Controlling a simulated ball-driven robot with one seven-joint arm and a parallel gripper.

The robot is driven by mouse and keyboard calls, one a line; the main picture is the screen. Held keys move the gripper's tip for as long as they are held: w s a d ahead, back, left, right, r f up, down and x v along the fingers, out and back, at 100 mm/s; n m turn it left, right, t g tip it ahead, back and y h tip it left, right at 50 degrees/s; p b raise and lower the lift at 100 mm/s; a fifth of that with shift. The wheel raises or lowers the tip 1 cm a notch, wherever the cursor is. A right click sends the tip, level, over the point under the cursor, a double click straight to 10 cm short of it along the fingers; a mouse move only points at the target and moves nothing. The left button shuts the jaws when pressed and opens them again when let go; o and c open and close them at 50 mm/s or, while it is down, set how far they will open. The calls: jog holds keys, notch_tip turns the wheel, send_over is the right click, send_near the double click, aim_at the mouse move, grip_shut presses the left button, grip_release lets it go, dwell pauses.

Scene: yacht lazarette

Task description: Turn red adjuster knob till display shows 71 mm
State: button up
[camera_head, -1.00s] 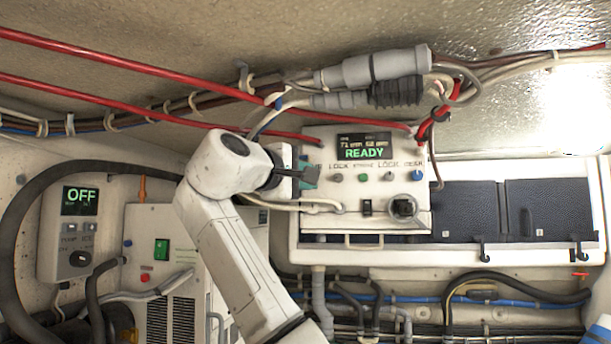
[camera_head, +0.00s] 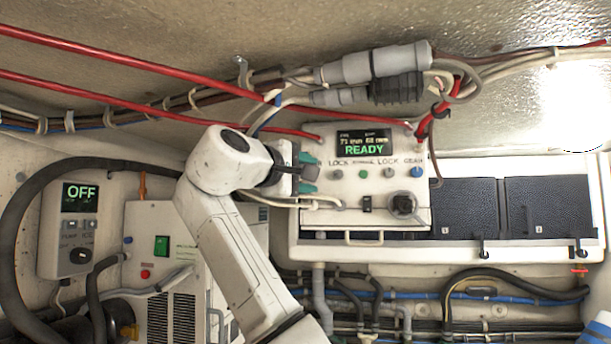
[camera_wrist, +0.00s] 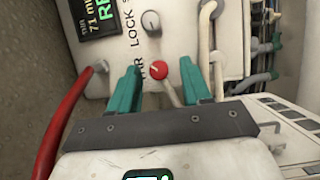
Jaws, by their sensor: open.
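The red adjuster knob (camera_wrist: 159,69), a small round knob with a pale mark, sits on the white panel between my gripper's fingers in the wrist view. My gripper (camera_wrist: 168,72) is open, with one teal finger on each side of the knob and visible gaps to it. In the head view my gripper (camera_head: 309,173) is at the left edge of the control box (camera_head: 345,218) and the red knob is hidden. The display (camera_head: 365,144) reads 71 mm on the left, a second mm value that looks like 52 or 62, and READY in green.
Several small knobs, including a green (camera_head: 363,174) and a blue one (camera_head: 417,171), line the panel right of my gripper. A red cable (camera_wrist: 70,115) enters the panel beside my fingers. White hoses (camera_head: 320,203) run just below. An OFF unit (camera_head: 80,198) hangs at left.

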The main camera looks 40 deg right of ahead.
jog(key=b+v, duration=0.3)
jog(key=v, duration=0.7)
jog(key=shift+a+b, duration=0.3)
jog(key=shift+a, duration=0.05)
jog(key=shift+s, duration=0.1)
